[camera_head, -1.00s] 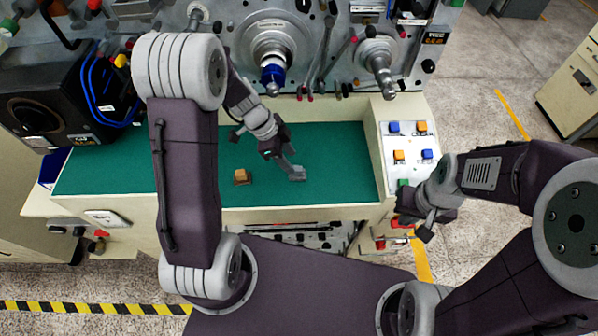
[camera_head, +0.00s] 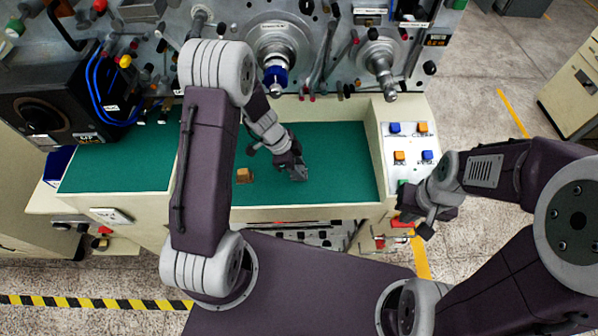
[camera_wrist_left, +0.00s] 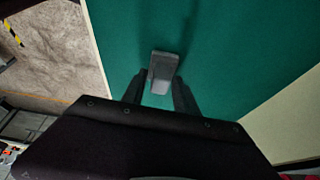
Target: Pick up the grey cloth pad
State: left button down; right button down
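The grey cloth pad (camera_head: 301,175) lies on the green work surface, right of the orange block. In the left wrist view the pad (camera_wrist_left: 163,67) is a small grey oblong, its near end between my fingers. My left gripper (camera_head: 296,166) is low over the surface at the pad and hides part of it. In the wrist view the left gripper (camera_wrist_left: 160,85) is open, with one finger on each side of the pad. I cannot tell whether they touch it. My right gripper (camera_head: 414,220) looks open and empty, off the bench's right front corner.
An orange block (camera_head: 243,175) sits on the green surface (camera_head: 340,160) left of my left gripper. The machine with its spindles (camera_head: 275,70) stands behind. A button panel (camera_head: 411,143) is on the right, a black box (camera_head: 40,110) on the left. The surface right of the pad is clear.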

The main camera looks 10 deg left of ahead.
aim_at(303, 169)
pick_arm(q)
jog(key=shift+w+r, duration=0.1)
jog(key=shift+r, duration=0.25)
jog(key=r, duration=0.2)
jog(key=d+r+b, duration=0.1)
jog(key=r, duration=0.1)
jog(key=shift+d, duration=0.1)
jog(key=s+d+r+b, duration=0.1)
jog(key=s+d+r, duration=0.1)
jog(key=d+r, duration=0.4)
jog(key=d, duration=0.4)
jog(key=shift+d+r, duration=0.15)
